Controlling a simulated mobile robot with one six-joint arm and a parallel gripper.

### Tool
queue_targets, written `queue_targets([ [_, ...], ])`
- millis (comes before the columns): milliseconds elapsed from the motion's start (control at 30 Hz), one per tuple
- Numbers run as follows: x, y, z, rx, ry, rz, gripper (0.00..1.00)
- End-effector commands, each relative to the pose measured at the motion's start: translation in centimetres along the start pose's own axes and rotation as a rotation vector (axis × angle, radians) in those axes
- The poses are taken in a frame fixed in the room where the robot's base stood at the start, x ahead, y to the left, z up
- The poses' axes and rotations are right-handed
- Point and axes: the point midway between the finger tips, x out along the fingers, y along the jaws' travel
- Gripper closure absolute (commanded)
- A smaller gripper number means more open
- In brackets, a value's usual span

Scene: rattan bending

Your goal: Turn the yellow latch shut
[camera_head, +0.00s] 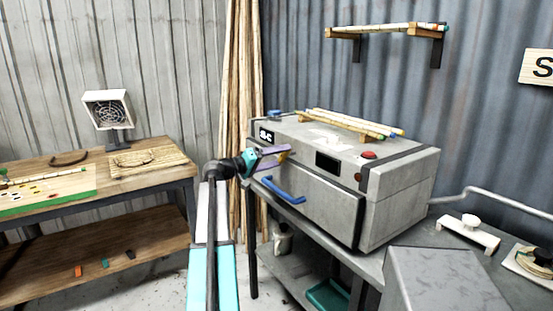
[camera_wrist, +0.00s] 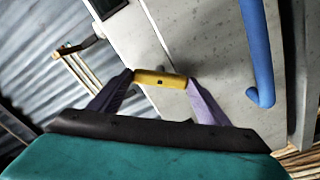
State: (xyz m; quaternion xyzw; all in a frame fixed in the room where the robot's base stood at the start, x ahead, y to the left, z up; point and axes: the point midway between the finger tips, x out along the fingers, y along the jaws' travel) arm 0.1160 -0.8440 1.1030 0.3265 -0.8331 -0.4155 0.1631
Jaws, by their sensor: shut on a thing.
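The yellow latch (camera_wrist: 160,79) is a short bar on the front of the grey box-shaped machine (camera_head: 397,187). In the wrist view it lies between the tips of the two purple fingers of my gripper (camera_wrist: 160,82), which touch its ends. In the head view my gripper (camera_head: 284,158) is at the upper left of the machine's front, and a little yellow of the latch shows at its tips. A blue handle (camera_head: 283,190) is on the machine's front door below the gripper; it also shows at the right in the wrist view (camera_wrist: 257,50).
Several rattan poles (camera_head: 345,122) lie on top of the machine. A red button (camera_head: 369,155) is at its right. Long poles (camera_head: 243,95) stand against the wall behind my arm. A wooden workbench (camera_head: 150,144) with a small fan (camera_head: 108,108) is at the left.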

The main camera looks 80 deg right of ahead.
Motion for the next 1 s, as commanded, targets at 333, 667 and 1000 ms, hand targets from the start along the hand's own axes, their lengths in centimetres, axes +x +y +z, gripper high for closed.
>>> queue_targets([
  [333, 0.27, 0.47, -0.23, -0.329, 0.001, 0.006, 0.52],
  [667, 0.26, 0.44, -0.23, -0.570, 0.001, 0.007, 0.52],
  [1000, 0.25, 0.32, -0.18, -0.660, 0.001, 0.007, 0.52],
])
